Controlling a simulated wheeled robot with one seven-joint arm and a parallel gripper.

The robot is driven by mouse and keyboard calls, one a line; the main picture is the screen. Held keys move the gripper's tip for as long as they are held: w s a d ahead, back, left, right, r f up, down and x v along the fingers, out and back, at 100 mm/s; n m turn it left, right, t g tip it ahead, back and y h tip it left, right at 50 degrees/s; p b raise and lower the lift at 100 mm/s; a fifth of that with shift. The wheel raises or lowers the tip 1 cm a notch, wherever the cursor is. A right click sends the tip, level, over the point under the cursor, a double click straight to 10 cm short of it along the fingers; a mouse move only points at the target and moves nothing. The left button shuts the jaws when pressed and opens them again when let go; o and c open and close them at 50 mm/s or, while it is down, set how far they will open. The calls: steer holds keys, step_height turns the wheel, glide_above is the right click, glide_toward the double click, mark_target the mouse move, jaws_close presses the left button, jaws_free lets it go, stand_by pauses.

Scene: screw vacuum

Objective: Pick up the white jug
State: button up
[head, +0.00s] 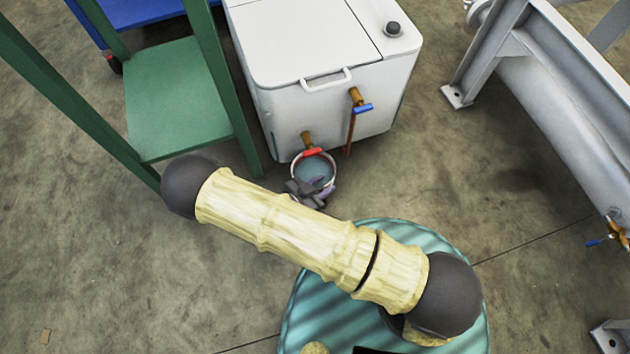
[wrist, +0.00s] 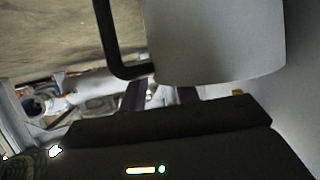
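The white jug (head: 332,178) stands below the red-handled tap of the white cabinet in the head view, seen from above with a grey-blue inside. In the wrist view its pale wall (wrist: 220,40) fills the upper right, and its black handle (wrist: 108,40) is to the left of the wall. My gripper (head: 308,190) is close against the jug's near side in the head view. In the wrist view my gripper's fingers (wrist: 162,92) are apart, near the jug's lower edge and the handle's lower end. Whether they touch the jug cannot be told.
The white cabinet (head: 310,50) stands just behind the jug, with a red-handled tap (head: 311,151) above it and a blue-handled tap (head: 360,104) to the right. A green stand (head: 175,95) is on the left. A grey metal frame (head: 560,90) is on the right. Floor between is clear.

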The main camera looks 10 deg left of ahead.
jaws_close()
steer(key=shift+a+f, duration=0.1)
steer(key=shift+a, duration=0.05)
stand_by(1.2)
